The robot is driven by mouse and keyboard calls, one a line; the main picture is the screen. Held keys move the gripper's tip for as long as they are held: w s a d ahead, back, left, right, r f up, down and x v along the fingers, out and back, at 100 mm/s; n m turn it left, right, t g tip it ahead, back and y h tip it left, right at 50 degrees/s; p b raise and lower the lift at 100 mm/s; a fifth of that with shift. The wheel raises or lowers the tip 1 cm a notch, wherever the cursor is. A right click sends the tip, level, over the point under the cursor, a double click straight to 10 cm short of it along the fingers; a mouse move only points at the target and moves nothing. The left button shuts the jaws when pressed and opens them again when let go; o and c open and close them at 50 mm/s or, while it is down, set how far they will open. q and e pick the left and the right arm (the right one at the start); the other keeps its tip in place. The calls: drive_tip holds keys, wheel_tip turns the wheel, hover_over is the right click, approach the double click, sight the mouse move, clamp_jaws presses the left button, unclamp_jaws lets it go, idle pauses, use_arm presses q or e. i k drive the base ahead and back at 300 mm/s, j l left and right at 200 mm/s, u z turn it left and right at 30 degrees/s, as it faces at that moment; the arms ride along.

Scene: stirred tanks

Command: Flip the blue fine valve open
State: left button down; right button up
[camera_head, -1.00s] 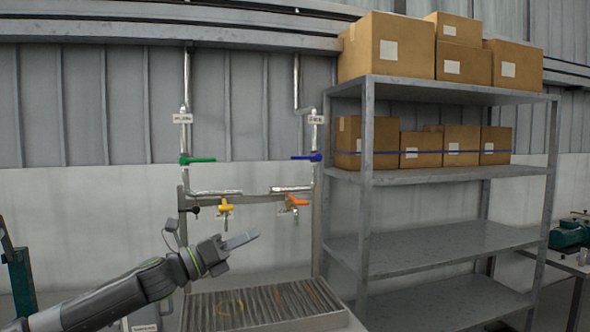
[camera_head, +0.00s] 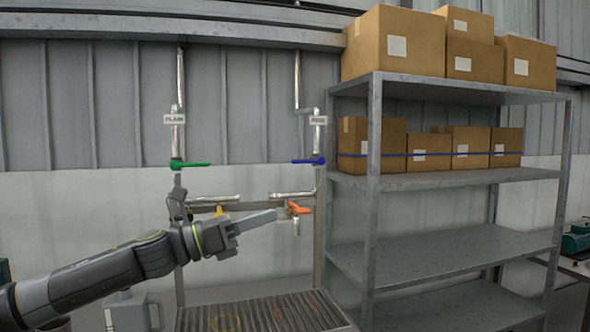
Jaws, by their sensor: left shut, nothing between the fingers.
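The blue valve handle (camera_head: 309,160) sits on the right vertical pipe and lies roughly level, pointing left. A green handle (camera_head: 189,165) lies level on the left pipe. My left gripper (camera_head: 272,215) is shut and empty, with its fingers pointing right, below the blue handle and apart from it. Its fingertips overlap the view close to the orange handle (camera_head: 300,208); I cannot tell whether they touch. My right gripper is not in view.
A slatted grate (camera_head: 262,315) lies below the taps. A grey metal shelf unit (camera_head: 440,181) with cardboard boxes (camera_head: 408,45) stands close on the right. A grey jug (camera_head: 132,312) stands at lower left. Label plates (camera_head: 318,120) hang on the pipes.

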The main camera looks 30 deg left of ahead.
sight(306, 161)
drive_tip(key=i+j, duration=1.4)
drive_tip(key=i+l, duration=0.15)
drive_tip(key=i+z, duration=0.05)
drive_tip(key=i, duration=0.05)
